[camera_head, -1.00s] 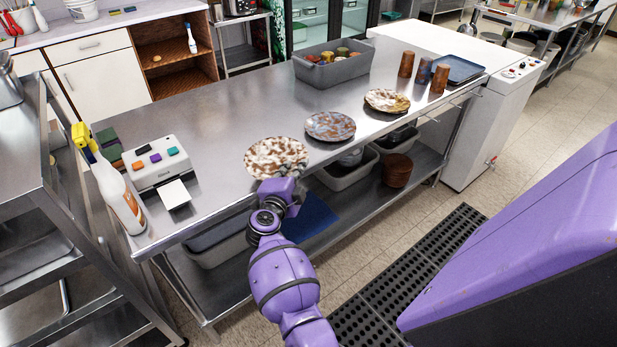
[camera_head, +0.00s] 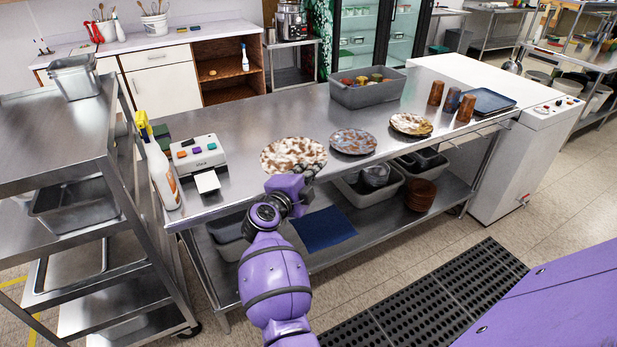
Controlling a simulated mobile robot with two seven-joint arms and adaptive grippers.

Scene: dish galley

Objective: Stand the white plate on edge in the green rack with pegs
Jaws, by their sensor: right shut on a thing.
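A white plate (camera_head: 293,153) with large brown blotches is at the near edge of the steel table, closest to me. My right gripper (camera_head: 309,172) is at its near right rim and shut on it. The fingertips are small and partly hidden by the purple wrist. I cannot tell whether the plate touches the table. Two more stained plates are to its right: a greyish one (camera_head: 353,141) and a brown-and-cream one (camera_head: 411,124). No green rack with pegs shows in this view. My left gripper is not in view.
On the steel table (camera_head: 265,118) stand a grey bin (camera_head: 367,89), brown cups (camera_head: 436,93), a blue tray (camera_head: 488,101), a white device (camera_head: 199,155) and a spray bottle (camera_head: 160,172). A steel cart (camera_head: 60,140) stands left. The table's middle is clear.

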